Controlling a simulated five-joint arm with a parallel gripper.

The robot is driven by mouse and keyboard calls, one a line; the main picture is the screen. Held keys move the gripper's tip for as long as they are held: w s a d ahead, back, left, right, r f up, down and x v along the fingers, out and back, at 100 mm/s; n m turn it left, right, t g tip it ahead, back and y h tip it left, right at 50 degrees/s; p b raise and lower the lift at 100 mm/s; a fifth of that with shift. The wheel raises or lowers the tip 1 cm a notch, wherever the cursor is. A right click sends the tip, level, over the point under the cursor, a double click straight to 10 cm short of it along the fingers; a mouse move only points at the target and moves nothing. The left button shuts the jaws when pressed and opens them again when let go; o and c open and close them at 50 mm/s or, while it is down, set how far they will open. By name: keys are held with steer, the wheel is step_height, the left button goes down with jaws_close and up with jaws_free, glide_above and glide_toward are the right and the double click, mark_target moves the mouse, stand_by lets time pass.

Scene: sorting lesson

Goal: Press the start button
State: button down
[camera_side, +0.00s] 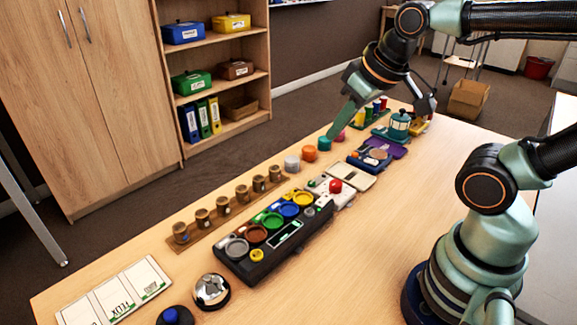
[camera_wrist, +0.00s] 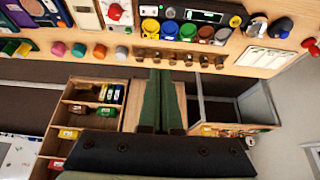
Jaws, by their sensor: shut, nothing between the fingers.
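My gripper (camera_side: 332,132) is shut and empty, its green fingers pointing down near the row of coloured knobs; its height above them is hard to judge. The fingers also show in the wrist view (camera_wrist: 160,74). No label reading "start" is legible. A black console (camera_side: 232,270) carries coloured round dishes, a display (camera_side: 285,235) and a small yellow button (camera_side: 257,255), also in the wrist view (camera_wrist: 236,21). A red button (camera_side: 335,186) sits on a white box beyond the console; the wrist view shows it too (camera_wrist: 115,12). A blue button (camera_side: 171,315) stands at the front edge.
Several brown jars (camera_side: 202,218) stand on a wooden strip beside the console. A silver bell (camera_side: 211,290) and white cards (camera_side: 113,295) lie nearer the front. Orange (camera_side: 309,153) and white (camera_side: 291,163) knobs stand near the gripper. A shelf (camera_side: 225,75) stands behind the table.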

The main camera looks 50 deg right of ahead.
stand_by(0.7)
steer(key=n+t+h, duration=0.2)
steer(key=n, duration=0.3)
glide_above(315, 183)
step_height(315, 183, down, 12)
steer(key=shift+a+r, duration=0.15)
steer(key=shift+r, duration=0.05)
steer(key=shift+f, duration=0.1)
steer(key=shift+f, duration=4.3)
steer(key=shift+f, duration=0.1)
steer(key=shift+f, duration=0.35)
